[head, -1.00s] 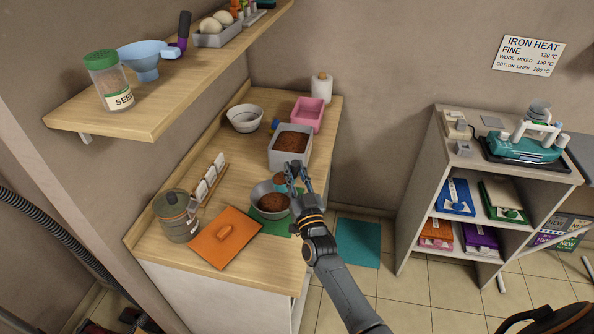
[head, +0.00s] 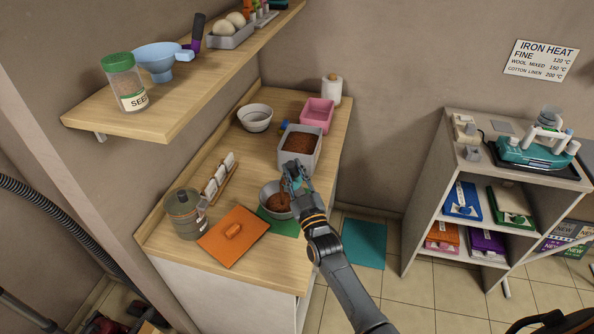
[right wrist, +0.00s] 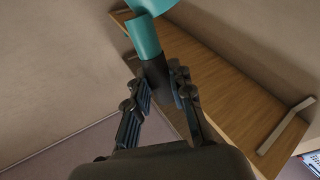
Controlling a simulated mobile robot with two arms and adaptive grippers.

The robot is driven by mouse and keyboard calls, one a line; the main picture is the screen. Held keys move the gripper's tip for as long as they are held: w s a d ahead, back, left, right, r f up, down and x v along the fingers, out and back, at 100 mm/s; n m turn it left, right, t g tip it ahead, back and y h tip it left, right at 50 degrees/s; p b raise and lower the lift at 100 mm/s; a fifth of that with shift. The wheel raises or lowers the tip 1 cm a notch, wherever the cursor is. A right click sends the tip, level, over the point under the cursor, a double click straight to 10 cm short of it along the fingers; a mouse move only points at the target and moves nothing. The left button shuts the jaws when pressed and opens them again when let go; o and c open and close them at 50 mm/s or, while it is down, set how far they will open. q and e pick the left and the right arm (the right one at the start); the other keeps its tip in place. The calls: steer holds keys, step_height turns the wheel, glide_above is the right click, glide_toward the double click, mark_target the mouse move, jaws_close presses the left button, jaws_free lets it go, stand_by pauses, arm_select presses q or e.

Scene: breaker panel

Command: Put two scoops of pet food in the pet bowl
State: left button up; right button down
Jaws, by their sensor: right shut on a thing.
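My right gripper (head: 297,178) is shut on the dark handle (right wrist: 157,75) of a teal scoop (right wrist: 146,36). In the head view the scoop is mostly hidden by the gripper, just above the grey pet bowl (head: 266,192), and looks tipped. Brown pet food (head: 279,203) shows in the bowl, which stands on a green mat (head: 283,227). A grey bin (head: 313,162) of brown pet food stands open behind the gripper. My left gripper is not in view.
A lidded canister (head: 184,221), a wooden rack (head: 213,192), a pale bowl (head: 255,119), a pink tub (head: 318,112) and a white roll (head: 331,90) stand on the counter. A shelf (head: 150,125) with a seed jar (head: 125,83) juts out above the left side.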

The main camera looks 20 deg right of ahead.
steer(key=a+f+n+g+y, duration=0.1)
steer(key=a+n, duration=0.3)
steer(key=n, duration=0.4)
steer(key=a+f+n+g+y, duration=0.1)
steer(key=a+n+g+y, duration=0.1)
steer(key=n, duration=0.6)
steer(key=shift+a+f+y+p, duration=0.25)
steer(key=shift+a+y+p, duration=0.2)
steer(key=shift+a+y, duration=0.65)
steer(key=c, duration=2)
jaws_free()
steer(key=shift+w+a+h, duration=0.1)
steer(key=shift+a+h, duration=0.15)
steer(key=shift+h, duration=0.05)
jaws_close()
steer(key=d+r+m, duration=0.1)
steer(key=r+m+t, duration=0.1)
steer(key=m, duration=0.1)
steer(key=d+r+m+p, duration=0.1)
steer(key=r, duration=0.1)
steer(key=shift+d+m+h, duration=0.3)
steer(key=shift+m+h, duration=0.1)
